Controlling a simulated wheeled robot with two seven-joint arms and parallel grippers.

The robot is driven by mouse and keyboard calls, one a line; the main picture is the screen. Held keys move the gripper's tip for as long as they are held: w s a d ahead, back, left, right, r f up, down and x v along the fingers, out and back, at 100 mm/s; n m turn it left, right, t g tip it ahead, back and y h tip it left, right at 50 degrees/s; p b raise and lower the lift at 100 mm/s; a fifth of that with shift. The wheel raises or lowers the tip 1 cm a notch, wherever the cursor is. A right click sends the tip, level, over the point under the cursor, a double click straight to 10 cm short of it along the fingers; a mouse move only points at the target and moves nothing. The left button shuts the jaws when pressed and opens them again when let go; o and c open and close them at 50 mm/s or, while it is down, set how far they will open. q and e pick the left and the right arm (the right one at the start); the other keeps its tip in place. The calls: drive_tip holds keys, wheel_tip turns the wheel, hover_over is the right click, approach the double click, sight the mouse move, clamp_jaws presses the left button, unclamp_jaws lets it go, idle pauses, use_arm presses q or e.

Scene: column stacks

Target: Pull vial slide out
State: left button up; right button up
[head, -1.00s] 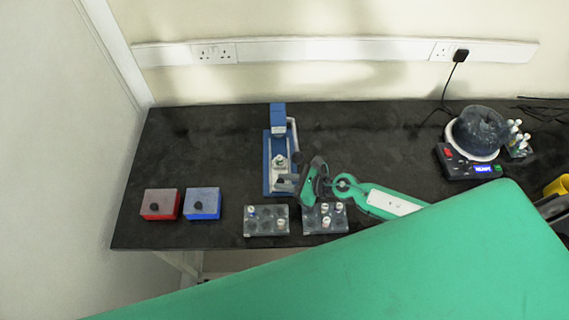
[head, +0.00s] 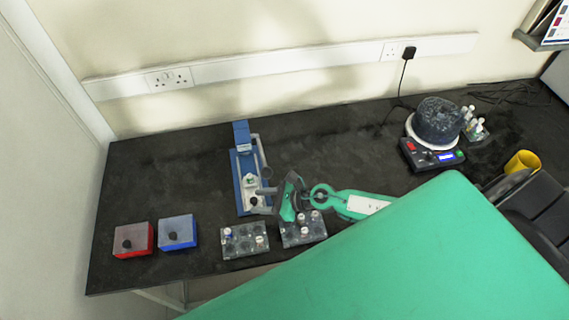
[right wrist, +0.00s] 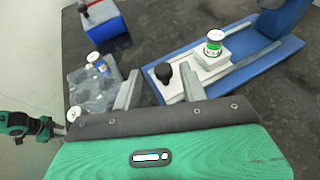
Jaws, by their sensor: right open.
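The vial slide is a white carriage (right wrist: 212,62) on a blue base (right wrist: 268,58), with a black knob (right wrist: 163,72) on its front plate and a green-and-white capped vial (right wrist: 214,42) upright on it. In the head view the blue base (head: 238,190) stands left of my right gripper (head: 262,198). In the right wrist view my right gripper (right wrist: 158,86) is open and empty, its fingers on either side of the knob, with no clear contact. A green and dark part at that view's left edge looks like my left gripper (right wrist: 58,132); its jaws are unclear.
Two clear vial racks (head: 245,249) (head: 318,229) stand in front of the slide. A red box (head: 130,243) and a blue box (head: 177,234) sit to the left. A round device (head: 438,122) on a scale stands at the back right. The table behind the slide is clear.

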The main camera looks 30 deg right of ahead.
drive_tip(key=b+v, duration=0.2)
drive_tip(key=v, duration=0.3)
drive_tip(key=b+v, duration=0.2)
drive_tip(key=v, duration=0.3)
drive_tip(key=shift+s+d+f+b, duration=0.1)
drive_tip(key=shift+s+d+b, duration=0.1)
drive_tip(key=shift+s+b, duration=0.15)
drive_tip(key=shift+b+v, duration=0.35)
drive_tip(key=shift+v, duration=0.6)
drive_tip(key=shift+r, duration=0.25)
